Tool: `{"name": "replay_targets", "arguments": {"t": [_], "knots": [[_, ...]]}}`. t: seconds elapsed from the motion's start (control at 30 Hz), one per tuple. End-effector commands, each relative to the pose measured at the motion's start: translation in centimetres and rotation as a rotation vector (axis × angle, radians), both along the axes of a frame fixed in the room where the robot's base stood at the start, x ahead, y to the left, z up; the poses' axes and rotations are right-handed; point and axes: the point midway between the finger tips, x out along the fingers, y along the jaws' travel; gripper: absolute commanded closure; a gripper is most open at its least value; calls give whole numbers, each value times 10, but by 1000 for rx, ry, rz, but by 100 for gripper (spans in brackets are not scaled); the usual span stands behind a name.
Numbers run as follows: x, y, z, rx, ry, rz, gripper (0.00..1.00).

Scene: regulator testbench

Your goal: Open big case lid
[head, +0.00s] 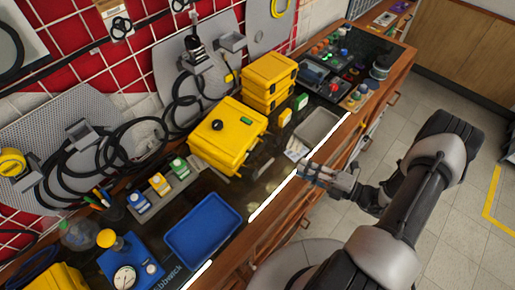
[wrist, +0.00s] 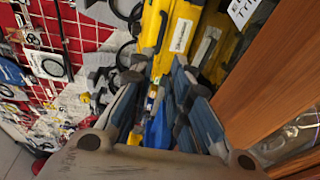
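The big yellow case (head: 225,135) stands on the bench in the head view, with its lid shut. A round black part and a green label show on its lid. In the wrist view a yellow case (wrist: 184,32) with a white label and a grey strip shows past my fingers; I cannot tell for certain that it is the big one. My gripper (head: 306,172) is at the bench's front edge, to the right of and in front of the big case, apart from it. In the wrist view my gripper (wrist: 160,72) has a gap between its fingers and holds nothing.
Smaller stacked yellow cases (head: 269,82) stand behind and right of the big case. A grey tray (head: 318,127) lies to its right, a blue tray (head: 203,229) in front left. Small bottles (head: 160,183) in a holder stand left of it. Black cables hang on the wall behind.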

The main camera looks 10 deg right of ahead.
Motion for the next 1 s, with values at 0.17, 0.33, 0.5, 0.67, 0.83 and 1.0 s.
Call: {"name": "replay_targets", "arguments": {"t": [0.17, 0.33, 0.5, 0.67, 0.83, 1.0], "knots": [[11, 13, -1, 6, 4, 0, 83], [33, 40, -2, 6, 4, 5, 83], [58, 68, -3, 4, 2, 4, 83], [81, 93, -4, 3, 2, 4, 83], [101, 115, -5, 3, 2, 3, 83], [112, 126, -5, 3, 2, 0, 83]]}}
